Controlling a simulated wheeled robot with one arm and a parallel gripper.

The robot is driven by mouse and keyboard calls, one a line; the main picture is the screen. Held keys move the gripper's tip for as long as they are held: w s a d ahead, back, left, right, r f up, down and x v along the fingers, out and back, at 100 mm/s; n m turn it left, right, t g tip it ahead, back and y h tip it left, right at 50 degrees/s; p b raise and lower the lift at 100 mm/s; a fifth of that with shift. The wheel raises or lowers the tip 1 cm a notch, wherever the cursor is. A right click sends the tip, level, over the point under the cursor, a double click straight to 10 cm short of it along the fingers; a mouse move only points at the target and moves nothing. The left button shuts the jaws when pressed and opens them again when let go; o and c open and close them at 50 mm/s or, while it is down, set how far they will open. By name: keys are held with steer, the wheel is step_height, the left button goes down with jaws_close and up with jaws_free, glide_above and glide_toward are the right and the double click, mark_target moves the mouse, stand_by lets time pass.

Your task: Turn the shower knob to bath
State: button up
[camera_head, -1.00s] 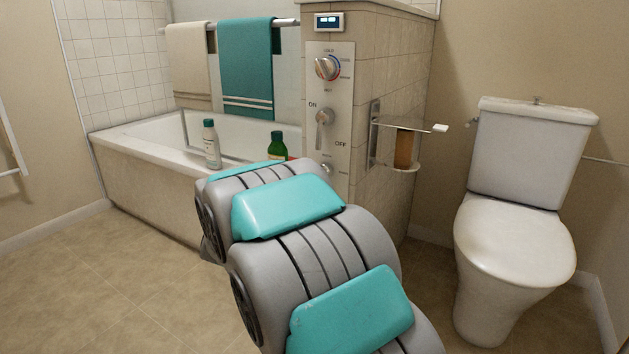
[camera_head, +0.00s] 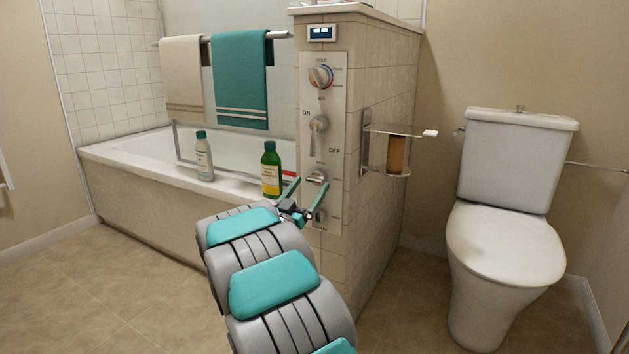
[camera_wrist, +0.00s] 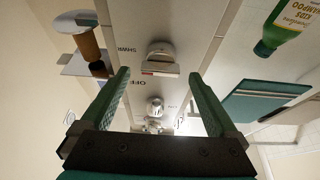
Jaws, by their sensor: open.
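The shower knob (camera_head: 317,178) is a silver knob low on the pale control panel (camera_head: 341,100), below the ON/OFF lever (camera_head: 318,130). My gripper (camera_head: 311,186) has two green fingers, spread apart in front of the panel. In the wrist view my gripper (camera_wrist: 160,75) has its fingertips on either side of the knob, with gaps showing. I see no clear contact. The lower panel is partly hidden by a finger.
A green bottle (camera_head: 271,170) and a white bottle (camera_head: 204,158) stand on the bathtub rim (camera_head: 110,157), left of my gripper. A holder with a shelf (camera_head: 375,135) sticks out from the tiled side wall. A toilet (camera_head: 505,245) stands right. Floor at left is clear.

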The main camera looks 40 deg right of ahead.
mark_target(313, 181)
steer(key=shift+x, duration=1.85)
steer(key=shift+c, duration=0.2)
steer(key=c, duration=1.3)
